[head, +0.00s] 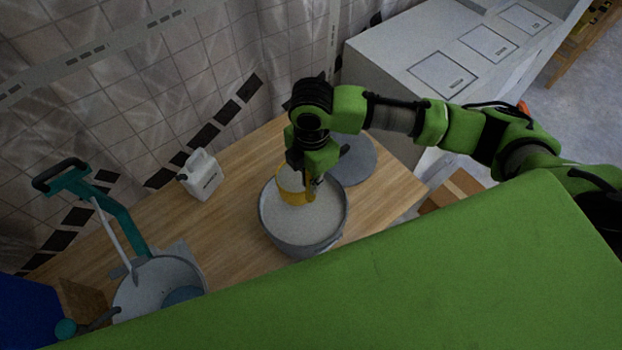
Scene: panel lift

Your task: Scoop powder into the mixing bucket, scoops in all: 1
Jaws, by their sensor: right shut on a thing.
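A grey round tub (334,232) full of pale powder (298,225) stands on the wooden table. My right gripper (309,180) points down over the tub, shut on a yellow scoop (291,186). The scoop is at the powder, at the back half of the tub; its lower edge looks to be in or just on the powder. I cannot tell how much powder is in the scoop. The mixing bucket (196,279), light grey with something blue inside, stands at the lower left, its front cut off by my green body. My left gripper is not in view.
A teal mixer (118,212) with a dark handle stands at the mixing bucket. A white canister (201,176) stands near the tiled wall. A grey round lid (356,163) lies behind the tub. Bare table (225,235) lies between bucket and tub.

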